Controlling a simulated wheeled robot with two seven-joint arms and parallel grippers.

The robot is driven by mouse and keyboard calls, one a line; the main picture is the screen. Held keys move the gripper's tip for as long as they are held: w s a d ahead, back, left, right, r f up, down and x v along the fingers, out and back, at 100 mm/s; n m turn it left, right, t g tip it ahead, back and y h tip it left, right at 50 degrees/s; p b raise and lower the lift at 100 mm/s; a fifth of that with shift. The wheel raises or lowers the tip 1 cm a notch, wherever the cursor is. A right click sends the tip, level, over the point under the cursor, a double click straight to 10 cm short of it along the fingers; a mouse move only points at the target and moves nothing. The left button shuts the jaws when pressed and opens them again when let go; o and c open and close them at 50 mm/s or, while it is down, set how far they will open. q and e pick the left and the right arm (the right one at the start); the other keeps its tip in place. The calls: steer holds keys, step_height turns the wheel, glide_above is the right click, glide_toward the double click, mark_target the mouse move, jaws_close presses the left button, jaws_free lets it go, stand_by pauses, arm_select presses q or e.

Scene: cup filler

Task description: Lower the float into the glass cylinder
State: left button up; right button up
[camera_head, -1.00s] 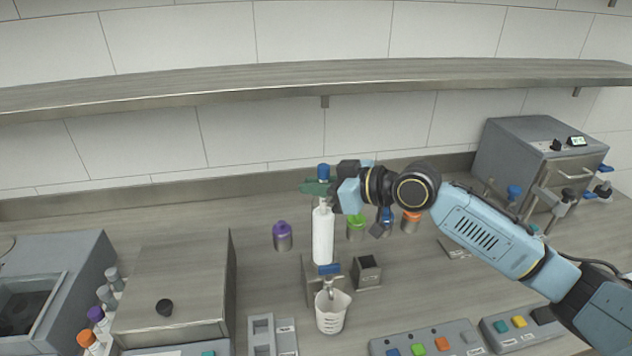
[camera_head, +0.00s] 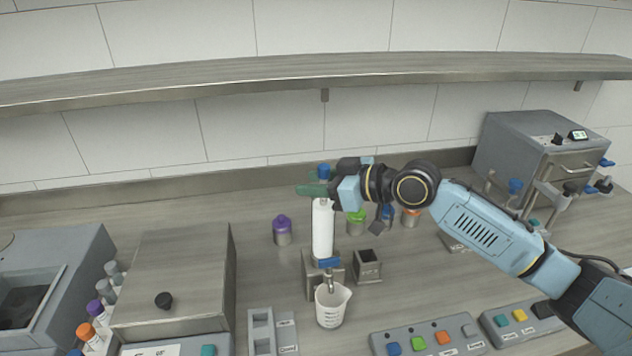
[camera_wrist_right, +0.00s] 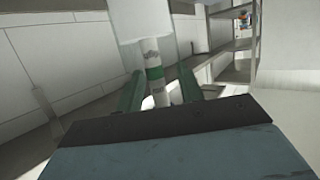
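My right gripper (camera_head: 314,190) has green fingers and is just above a tall white cylinder (camera_head: 322,230), which I take to be the glass cylinder. A blue top (camera_head: 324,171), which looks like part of the float, stands upright above the fingers. A wide whitish cylinder (camera_wrist_right: 140,18) is at the top of that view. How far the float reaches into the cylinder is hidden. My left gripper is not in view.
A beaker (camera_head: 331,307) stands in front of the cylinder, under a blue-handled tap (camera_head: 329,263). A small dark-topped box (camera_head: 368,266) is to the right. Capped bottles, one purple (camera_head: 282,228), stand behind. A shelf (camera_head: 330,78) crosses above.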

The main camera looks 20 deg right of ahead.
steer(key=b+v, duration=0.2)
steer(key=v, duration=1.1)
steer(key=shift+s+d+r, duration=0.1)
steer(key=shift+r, duration=0.05)
